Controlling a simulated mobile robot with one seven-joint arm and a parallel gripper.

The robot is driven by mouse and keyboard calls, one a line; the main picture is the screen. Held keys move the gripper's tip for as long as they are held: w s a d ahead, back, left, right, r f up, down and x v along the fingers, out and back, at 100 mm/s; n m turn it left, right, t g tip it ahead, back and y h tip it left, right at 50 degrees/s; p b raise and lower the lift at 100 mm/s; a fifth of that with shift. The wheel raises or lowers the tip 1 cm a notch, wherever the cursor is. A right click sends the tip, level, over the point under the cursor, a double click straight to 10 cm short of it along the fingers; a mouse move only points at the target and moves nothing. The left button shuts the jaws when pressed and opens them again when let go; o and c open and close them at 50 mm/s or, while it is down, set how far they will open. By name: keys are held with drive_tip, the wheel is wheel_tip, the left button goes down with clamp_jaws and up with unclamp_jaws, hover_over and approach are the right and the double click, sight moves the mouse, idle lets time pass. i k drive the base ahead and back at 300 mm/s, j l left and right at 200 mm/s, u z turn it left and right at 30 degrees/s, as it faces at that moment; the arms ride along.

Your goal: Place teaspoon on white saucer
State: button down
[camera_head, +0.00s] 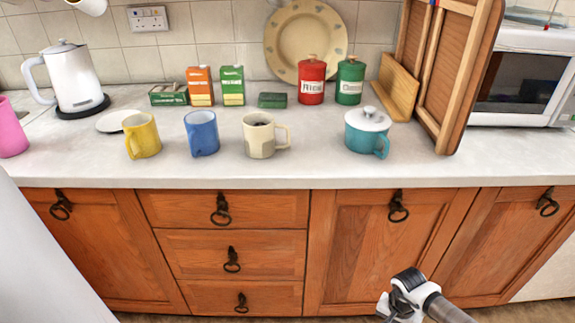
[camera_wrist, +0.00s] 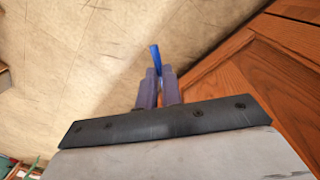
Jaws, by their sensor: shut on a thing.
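The white saucer (camera_head: 113,121) lies on the worktop at the left, between the white kettle and the yellow mug, which partly covers its right side. In the wrist view my gripper (camera_wrist: 160,76) is shut on a slim blue piece (camera_wrist: 154,53), which sticks out past the fingertips. It appears to be the teaspoon, but only a narrow part shows and its bowl cannot be made out. In the head view my arm is low at the bottom right, in front of the cupboards and well away from the saucer; the fingers cannot be made out there.
A yellow mug (camera_head: 143,136), blue mug (camera_head: 202,134), cream mug (camera_head: 262,137) and teal lidded pot (camera_head: 368,132) stand along the worktop (camera_head: 320,166). The kettle (camera_head: 75,78) is behind the saucer. A pink item (camera_head: 11,130) stands at far left. The front worktop strip is clear.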

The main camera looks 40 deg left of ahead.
sight(120, 123)
drive_tip(key=k+j, duration=0.65)
drive_tip(key=j, duration=0.2)
drive_tip(key=k+j, duration=0.35)
drive_tip(key=j+u, duration=0.05)
